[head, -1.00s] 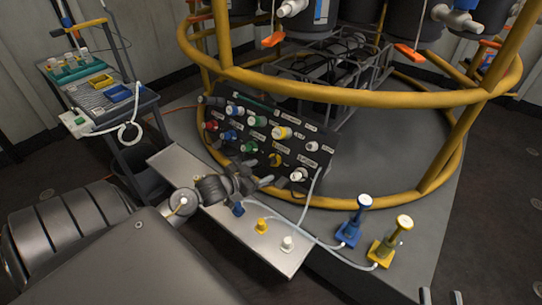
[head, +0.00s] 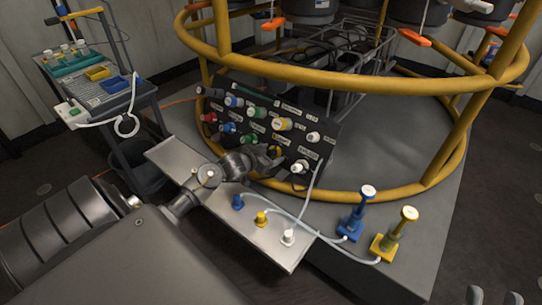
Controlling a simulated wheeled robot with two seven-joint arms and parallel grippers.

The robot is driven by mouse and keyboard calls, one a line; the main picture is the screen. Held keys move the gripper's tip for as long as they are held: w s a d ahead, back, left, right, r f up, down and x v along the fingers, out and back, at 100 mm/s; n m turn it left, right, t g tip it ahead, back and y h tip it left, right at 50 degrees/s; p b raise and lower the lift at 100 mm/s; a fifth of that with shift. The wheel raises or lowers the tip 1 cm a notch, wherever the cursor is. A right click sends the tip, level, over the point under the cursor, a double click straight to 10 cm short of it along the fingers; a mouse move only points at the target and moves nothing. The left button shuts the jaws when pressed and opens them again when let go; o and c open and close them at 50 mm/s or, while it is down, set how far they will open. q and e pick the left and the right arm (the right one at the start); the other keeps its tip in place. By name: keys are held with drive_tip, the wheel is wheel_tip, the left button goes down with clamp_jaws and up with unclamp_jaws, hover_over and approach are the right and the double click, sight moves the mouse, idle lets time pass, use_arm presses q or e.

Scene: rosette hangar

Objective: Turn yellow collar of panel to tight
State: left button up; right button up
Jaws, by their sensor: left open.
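The dark sloped panel (head: 322,148) stands at the ring frame's foot and carries rows of coloured fittings. A yellow collar (head: 281,124) with a pale end sits in its upper right part. Another yellow fitting, lower on the panel, is mostly hidden behind my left gripper. My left gripper (head: 276,156) is open, close in front of the panel's lower part, below the visible yellow collar and apart from it. I cannot tell whether it touches the lower fitting. My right gripper (head: 494,297) shows only its two separated fingertips at the bottom right edge.
A metal shelf (head: 265,250) in front of the panel holds blue, yellow and white plugs with hoses. Blue (head: 355,220) and yellow (head: 388,240) posts stand to its right. A yellow tubular frame (head: 350,97) surrounds the panel's back. A cart (head: 110,108) stands left.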

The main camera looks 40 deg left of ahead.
use_arm(q)
drive_tip(key=shift+w+f, duration=0.1)
drive_tip(key=shift+w, duration=0.2)
use_arm(e)
drive_tip(key=shift+s+d+r, duration=0.1)
drive_tip(key=shift+d+r, duration=0.05)
drive_tip(key=shift+d, duration=0.05)
